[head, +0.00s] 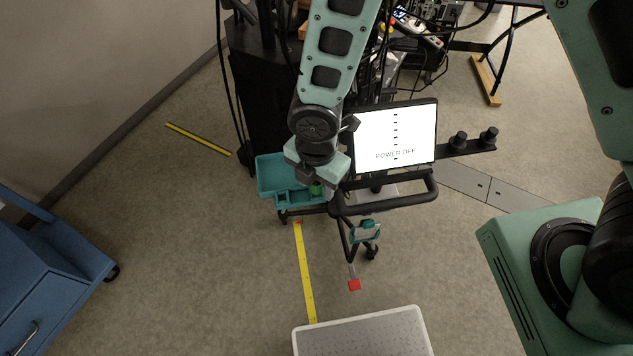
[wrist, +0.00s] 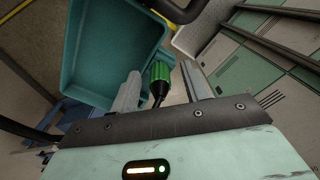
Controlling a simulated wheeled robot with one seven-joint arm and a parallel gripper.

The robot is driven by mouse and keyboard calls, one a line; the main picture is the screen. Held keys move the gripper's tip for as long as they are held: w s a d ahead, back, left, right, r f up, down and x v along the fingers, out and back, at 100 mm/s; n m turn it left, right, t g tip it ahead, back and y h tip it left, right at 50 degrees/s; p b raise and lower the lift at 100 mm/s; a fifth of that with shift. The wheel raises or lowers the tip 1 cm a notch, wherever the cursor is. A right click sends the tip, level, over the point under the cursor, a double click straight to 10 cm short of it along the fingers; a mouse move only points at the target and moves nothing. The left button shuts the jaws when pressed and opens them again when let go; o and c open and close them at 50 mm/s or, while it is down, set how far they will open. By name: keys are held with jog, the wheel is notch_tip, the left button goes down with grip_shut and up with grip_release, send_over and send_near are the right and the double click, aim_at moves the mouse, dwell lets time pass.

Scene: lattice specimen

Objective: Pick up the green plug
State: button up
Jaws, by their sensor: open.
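The green plug (wrist: 159,73) has a ribbed green body with a black lower end. In the wrist view it lies between the two fingers of my gripper (wrist: 162,69), with a visible gap on either side. My gripper is open and not closed on it. In the head view a small green part of the plug (head: 316,190) shows just below my wrist, at the teal tray's right side. My fingers are mostly hidden there by my own arm. I cannot tell what the plug rests on or is attached to.
The teal tray (head: 268,174) is left of my wrist and fills the upper left of the wrist view (wrist: 82,62). Close by on the right are a "POWER OFF" screen (head: 396,130) and a black handlebar (head: 390,204). A blue cabinet (head: 45,275) stands far left.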

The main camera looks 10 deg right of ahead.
grip_shut()
